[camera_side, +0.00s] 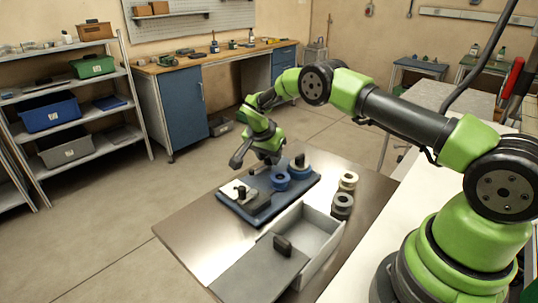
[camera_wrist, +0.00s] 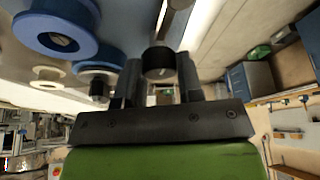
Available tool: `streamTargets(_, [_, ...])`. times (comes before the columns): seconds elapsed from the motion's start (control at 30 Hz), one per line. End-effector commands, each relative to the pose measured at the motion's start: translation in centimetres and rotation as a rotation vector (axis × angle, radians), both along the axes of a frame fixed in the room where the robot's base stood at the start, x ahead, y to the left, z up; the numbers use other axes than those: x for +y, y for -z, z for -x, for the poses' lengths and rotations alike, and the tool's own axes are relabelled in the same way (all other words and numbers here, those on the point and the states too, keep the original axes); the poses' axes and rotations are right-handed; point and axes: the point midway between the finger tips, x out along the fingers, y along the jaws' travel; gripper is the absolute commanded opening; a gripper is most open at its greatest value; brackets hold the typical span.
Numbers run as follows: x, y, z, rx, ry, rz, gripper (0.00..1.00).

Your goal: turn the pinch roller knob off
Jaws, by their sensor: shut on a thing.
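The tape deck (camera_side: 228,205) is a blue base on the metal table. It carries a grey block with dark knobs (camera_side: 241,192) on its left and blue reels (camera_side: 280,181) on its right. My gripper (camera_side: 268,160) is low at the deck's back edge in the side view. In the wrist view my gripper (camera_wrist: 158,82) has its two dark fingers on either side of a round black knob (camera_wrist: 158,60), shut on it. This looks like the pinch roller knob; it is hidden in the side view, and its turn angle cannot be told.
In the wrist view a large blue reel (camera_wrist: 55,28) and a cream reel (camera_wrist: 46,75) lie to the left. In the side view, loose reels (camera_side: 345,192) stand right of the deck. A grey open box (camera_side: 318,228) with a dark-handled lid (camera_side: 255,275) lies in front.

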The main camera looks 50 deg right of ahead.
Motion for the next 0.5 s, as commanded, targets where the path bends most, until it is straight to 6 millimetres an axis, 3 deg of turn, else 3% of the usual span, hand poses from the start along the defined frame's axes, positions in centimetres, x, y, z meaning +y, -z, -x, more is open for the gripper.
streamTargets(0.27, [-0.02,-0.09,-0.04,-0.003,0.003,0.000,0.10])
streamTargets(0.3, [-0.02,-0.09,-0.04,-0.002,0.002,0.001,0.38])
streamTargets(0.4, [-0.03,-0.08,-0.04,-0.002,0.002,0.001,0.59])
streamTargets(0.5, [-0.03,-0.06,-0.03,-0.002,0.001,0.000,0.59])
